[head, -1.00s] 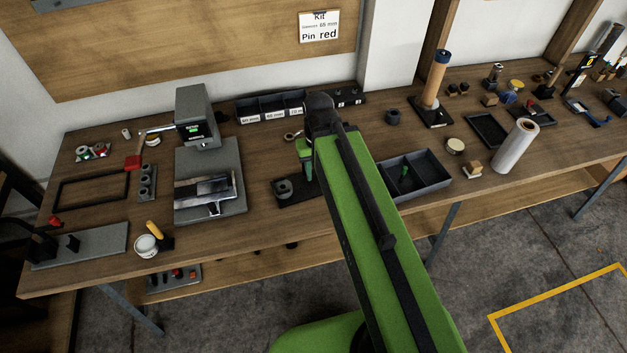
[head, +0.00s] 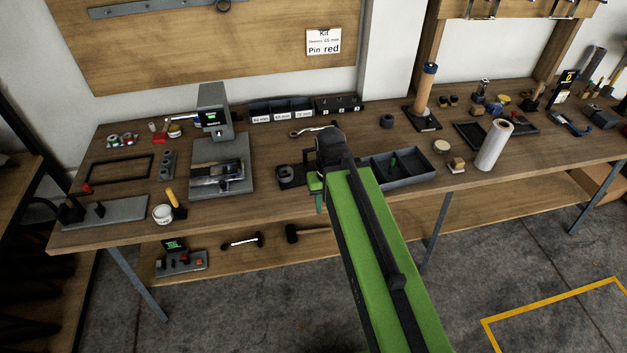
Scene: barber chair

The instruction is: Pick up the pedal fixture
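I cannot tell for sure which thing is the pedal fixture. One candidate is a long grey plate with black blocks and a red-knobbed lever (head: 118,212) at the bench's front left corner. Another is a dark base with a round black ring (head: 287,174), just left of my arm's end. My gripper (head: 319,200) hangs below the end of my green arm, over the bench's front edge, right of that dark base. Its fingers are mostly hidden by the arm, so its opening does not show. I see nothing clearly held in it.
A grey press (head: 220,178) stands left of my gripper. A divided dark tray (head: 412,178) lies right of my arm. A white cup (head: 163,214) sits near the front edge. The lower shelf (head: 270,262) holds a hammer and a small device. Floor in front is clear.

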